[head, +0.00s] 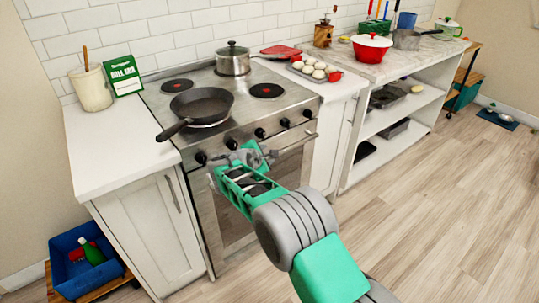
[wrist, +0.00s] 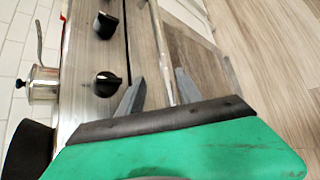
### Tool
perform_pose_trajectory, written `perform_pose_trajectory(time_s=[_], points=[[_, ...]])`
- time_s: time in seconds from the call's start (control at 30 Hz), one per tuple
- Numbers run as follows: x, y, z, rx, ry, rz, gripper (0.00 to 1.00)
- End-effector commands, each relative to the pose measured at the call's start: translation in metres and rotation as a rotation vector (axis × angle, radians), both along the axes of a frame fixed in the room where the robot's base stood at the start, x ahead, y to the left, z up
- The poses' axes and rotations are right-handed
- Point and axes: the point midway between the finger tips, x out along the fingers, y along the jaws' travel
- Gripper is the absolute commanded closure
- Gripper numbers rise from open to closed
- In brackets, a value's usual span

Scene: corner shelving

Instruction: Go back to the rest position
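My gripper (head: 258,155) is at the front of the steel stove (head: 160,105), just below the knobs and by the oven door handle (head: 295,143). In the wrist view my gripper (wrist: 160,76) has its two grey fingers spread apart. The handle bar (wrist: 160,40) shows between them, with gaps on both sides; contact cannot be told. Nothing is held. The oven door (head: 238,210) looks shut; my arm hides part of it.
A black frying pan (head: 202,105) and a lidded steel pot (head: 233,60) stand on the stove. White counters (head: 115,145) flank it. A blue crate (head: 80,262) lies low at left. The wooden floor (head: 440,220) at right is clear.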

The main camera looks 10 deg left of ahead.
Motion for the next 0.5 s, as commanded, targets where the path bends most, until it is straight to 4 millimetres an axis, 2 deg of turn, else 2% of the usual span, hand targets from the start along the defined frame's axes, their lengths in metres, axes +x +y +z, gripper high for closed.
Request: perform_pose_trajectory(time_s=[0.17,0.5], points=[[-0.0139,-0.0005,0.0079,-0.002,0.001,-0.003,0.59],[-0.0146,-0.0002,0.0080,-0.002,0.002,-0.003,0.59]])
